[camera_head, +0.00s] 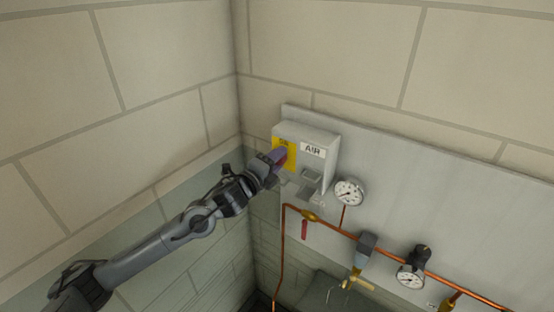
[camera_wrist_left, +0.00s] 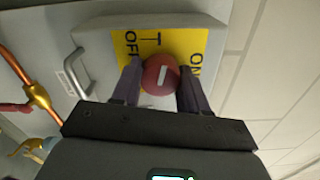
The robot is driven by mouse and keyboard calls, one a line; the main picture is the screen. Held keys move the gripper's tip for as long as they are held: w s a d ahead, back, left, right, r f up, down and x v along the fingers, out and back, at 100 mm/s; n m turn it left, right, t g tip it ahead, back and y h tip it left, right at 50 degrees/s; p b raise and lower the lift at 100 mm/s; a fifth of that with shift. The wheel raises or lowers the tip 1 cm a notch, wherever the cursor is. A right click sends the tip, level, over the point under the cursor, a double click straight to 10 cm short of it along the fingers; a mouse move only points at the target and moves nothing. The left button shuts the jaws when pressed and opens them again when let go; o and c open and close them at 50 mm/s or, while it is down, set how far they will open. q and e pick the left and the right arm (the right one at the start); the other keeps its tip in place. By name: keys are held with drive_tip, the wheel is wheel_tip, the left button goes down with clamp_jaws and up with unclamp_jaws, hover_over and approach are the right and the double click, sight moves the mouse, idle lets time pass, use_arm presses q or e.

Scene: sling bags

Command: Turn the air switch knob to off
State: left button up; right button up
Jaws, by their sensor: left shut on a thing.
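The air switch box (camera_head: 318,137) is a grey box with an "AIR" label, mounted on a grey panel near the wall corner. Its yellow plate (camera_wrist_left: 118,47) carries the words "OFF" and "ON". The red round knob (camera_wrist_left: 160,76) with a white mark sits in the middle of this plate in the left wrist view. My left gripper (camera_wrist_left: 160,88) has one finger on each side of the knob and is shut on it. In the head view the left gripper (camera_head: 276,157) is at the box's left face and hides most of the knob. My right gripper is out of view.
A grey handle (camera_wrist_left: 75,75) stands out from the box beside the yellow plate. A pressure gauge (camera_head: 349,191), copper pipe (camera_head: 384,256) with a red lever (camera_head: 304,230), and a second gauge (camera_head: 410,276) lie to the right and below. Block walls close in on the left.

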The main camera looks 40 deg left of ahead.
use_arm(q)
drive_tip(key=shift+n, duration=1.1)
drive_tip(key=o, duration=1.1)
drive_tip(key=shift+c, duration=0.2)
drive_tip(key=shift+s, duration=0.15)
drive_tip(key=s+b, duration=0.2)
drive_tip(key=s, duration=0.8)
drive_tip(key=shift+s+d+b, duration=0.25)
drive_tip(key=shift+d+b, duration=0.05)
drive_tip(key=shift+d, duration=0.05)
